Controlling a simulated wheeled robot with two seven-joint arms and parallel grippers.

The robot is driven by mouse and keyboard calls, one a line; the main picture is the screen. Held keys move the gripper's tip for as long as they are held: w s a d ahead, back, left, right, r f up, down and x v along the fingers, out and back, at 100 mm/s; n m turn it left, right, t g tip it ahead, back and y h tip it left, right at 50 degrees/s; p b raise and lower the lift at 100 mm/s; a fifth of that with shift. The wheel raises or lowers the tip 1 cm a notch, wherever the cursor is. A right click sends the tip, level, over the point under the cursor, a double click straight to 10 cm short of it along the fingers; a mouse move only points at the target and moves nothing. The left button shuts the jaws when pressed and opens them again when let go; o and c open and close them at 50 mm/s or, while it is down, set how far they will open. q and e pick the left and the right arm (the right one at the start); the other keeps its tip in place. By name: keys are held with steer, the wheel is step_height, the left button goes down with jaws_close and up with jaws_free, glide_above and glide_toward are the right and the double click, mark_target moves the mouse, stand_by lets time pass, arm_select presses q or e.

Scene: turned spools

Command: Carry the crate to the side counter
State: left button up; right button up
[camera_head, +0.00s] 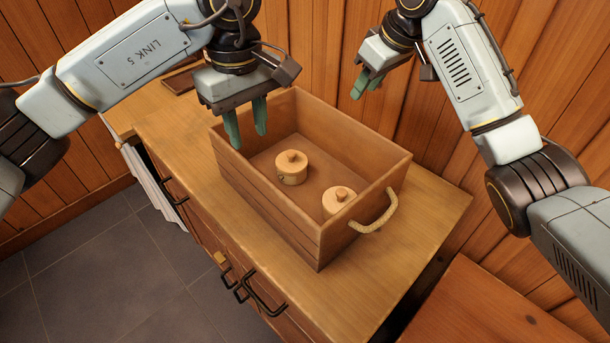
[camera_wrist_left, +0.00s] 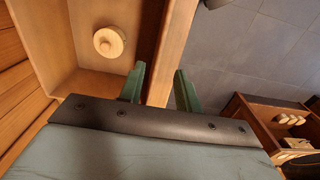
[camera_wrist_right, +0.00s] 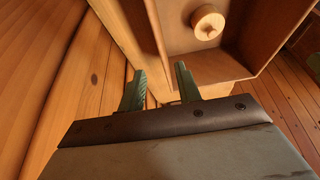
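The wooden crate (camera_head: 275,205) stands on a wooden counter (camera_head: 340,295). It is open-topped with a rope handle (camera_head: 376,214) on its right end. Two pale turned spools lie inside, one near the middle (camera_head: 292,167) and one by the right end (camera_head: 338,200). My left gripper (camera_head: 246,122) is open at the crate's left end. Its fingers lie on either side of a crate wall in the left wrist view (camera_wrist_left: 160,85), with space between them. My right gripper (camera_head: 367,84) is open and empty above the crate's far side, apparently not touching it.
A wooden surface (camera_head: 490,305) lies at the lower right, past a gap. Another wooden surface (camera_head: 122,118) extends at the far left, with a dark-edged flat object (camera_head: 182,80). Black handles (camera_head: 265,295) stick out from the counter front. A plank wall (camera_head: 330,40) stands close behind.

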mark_target(347, 115)
arm_select(q)
steer(key=shift+s+r, duration=0.1)
steer(key=shift+s, duration=0.05)
arm_select(e)
steer(key=shift+s+r, duration=0.15)
